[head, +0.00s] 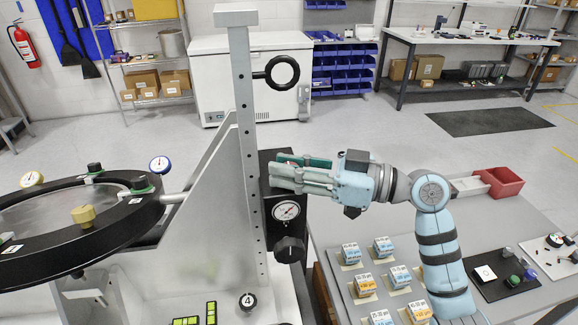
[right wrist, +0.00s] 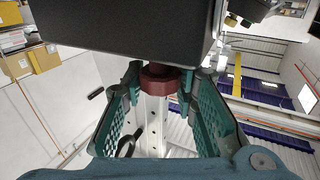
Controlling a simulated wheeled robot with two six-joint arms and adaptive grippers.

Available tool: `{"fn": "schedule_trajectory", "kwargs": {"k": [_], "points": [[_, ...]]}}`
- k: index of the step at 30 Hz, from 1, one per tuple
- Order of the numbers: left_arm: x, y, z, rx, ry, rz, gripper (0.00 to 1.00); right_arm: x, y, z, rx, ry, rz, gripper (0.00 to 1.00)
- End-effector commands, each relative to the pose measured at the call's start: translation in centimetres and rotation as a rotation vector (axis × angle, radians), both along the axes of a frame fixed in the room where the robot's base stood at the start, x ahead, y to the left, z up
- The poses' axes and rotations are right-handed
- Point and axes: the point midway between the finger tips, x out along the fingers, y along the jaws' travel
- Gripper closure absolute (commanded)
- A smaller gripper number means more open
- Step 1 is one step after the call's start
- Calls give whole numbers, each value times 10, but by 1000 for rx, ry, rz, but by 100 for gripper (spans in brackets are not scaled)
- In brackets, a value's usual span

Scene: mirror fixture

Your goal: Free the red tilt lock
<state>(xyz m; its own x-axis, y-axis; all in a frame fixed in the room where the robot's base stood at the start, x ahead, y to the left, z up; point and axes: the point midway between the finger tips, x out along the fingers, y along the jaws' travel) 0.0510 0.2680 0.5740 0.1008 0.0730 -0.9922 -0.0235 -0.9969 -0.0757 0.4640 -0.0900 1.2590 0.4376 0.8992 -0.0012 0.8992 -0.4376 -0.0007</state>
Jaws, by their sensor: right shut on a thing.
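The red tilt lock (right wrist: 158,83) shows dark red in the right wrist view, under a large black block (right wrist: 125,28). My right gripper (head: 277,171) reaches in from the right to the black gauge panel on the grey upright post (head: 243,110). Its green fingers are shut on the red lock, one fingertip on each side of it. In the head view the lock is hidden by the fingers. The round mirror fixture (head: 128,222) with its black ring is left of the post. My left gripper is not in view.
A pressure gauge (head: 286,211) and a black knob (head: 290,249) sit just below the gripper. A black ring handle (head: 282,73) sticks out of the post above. A grey table (head: 470,222) at right holds several small labelled boxes and a red bin (head: 500,183).

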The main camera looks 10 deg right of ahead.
Motion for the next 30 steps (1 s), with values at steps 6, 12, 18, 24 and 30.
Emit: {"fn": "schedule_trajectory", "kwargs": {"k": [6, 12, 18, 24, 30], "points": [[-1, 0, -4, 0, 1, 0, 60, 0, 0, 0, 2, -3, 13, 100], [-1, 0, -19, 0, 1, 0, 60, 0, 0, -2, 3, -3, 77, 100], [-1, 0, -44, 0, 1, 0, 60, 1, 0, -3, 4, -7, 206, 100], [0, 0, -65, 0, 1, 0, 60, 1, 0, -2, 5, -5, 379, 100], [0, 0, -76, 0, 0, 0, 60, 0, 1, 0, 6, -4, 547, 100]]}}
